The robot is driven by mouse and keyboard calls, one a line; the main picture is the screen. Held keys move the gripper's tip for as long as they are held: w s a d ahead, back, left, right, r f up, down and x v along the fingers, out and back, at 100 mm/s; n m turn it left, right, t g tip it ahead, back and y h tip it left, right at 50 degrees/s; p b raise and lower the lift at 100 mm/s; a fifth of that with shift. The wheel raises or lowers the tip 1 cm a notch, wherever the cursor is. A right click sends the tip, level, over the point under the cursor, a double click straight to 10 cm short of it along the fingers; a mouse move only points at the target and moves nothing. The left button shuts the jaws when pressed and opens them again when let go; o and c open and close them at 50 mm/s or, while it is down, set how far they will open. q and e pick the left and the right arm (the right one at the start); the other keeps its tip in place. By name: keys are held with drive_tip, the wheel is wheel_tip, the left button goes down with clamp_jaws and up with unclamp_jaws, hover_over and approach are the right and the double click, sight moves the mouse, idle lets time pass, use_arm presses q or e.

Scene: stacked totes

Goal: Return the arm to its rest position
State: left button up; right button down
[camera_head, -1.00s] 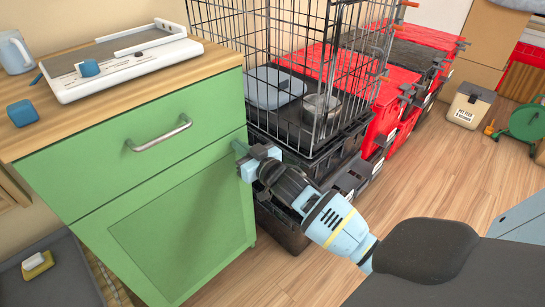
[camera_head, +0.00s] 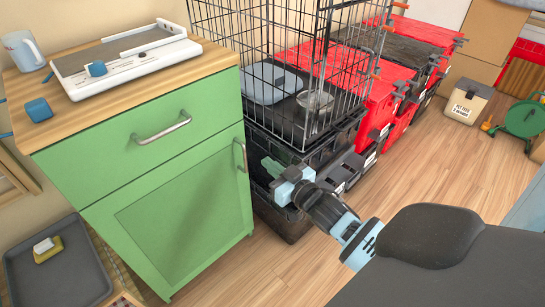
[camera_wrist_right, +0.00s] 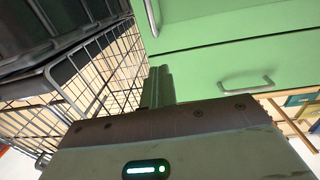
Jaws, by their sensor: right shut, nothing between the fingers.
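My right gripper (camera_head: 270,170) is shut and empty in the head view. It stands just to the right of the green cabinet (camera_head: 195,215), in front of the black crates, apart from the cabinet door's upright handle (camera_head: 241,155). The door looks closed. In the right wrist view the closed fingers (camera_wrist_right: 158,84) show against the green cabinet front (camera_wrist_right: 225,60), with nothing between them. My right forearm runs from the gripper toward the lower right of the head view. My left gripper is out of view.
A wire cage (camera_head: 290,60) with a metal bowl (camera_head: 314,101) stands on black crates (camera_head: 285,225) beside the cabinet. Red-lidded totes (camera_head: 375,90) extend behind. A mug (camera_head: 22,50), a white device (camera_head: 125,65) and a blue block (camera_head: 38,109) stand on the cabinet top.

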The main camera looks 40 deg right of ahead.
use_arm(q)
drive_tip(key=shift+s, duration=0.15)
use_arm(e)
drive_tip(key=shift+s, duration=0.15)
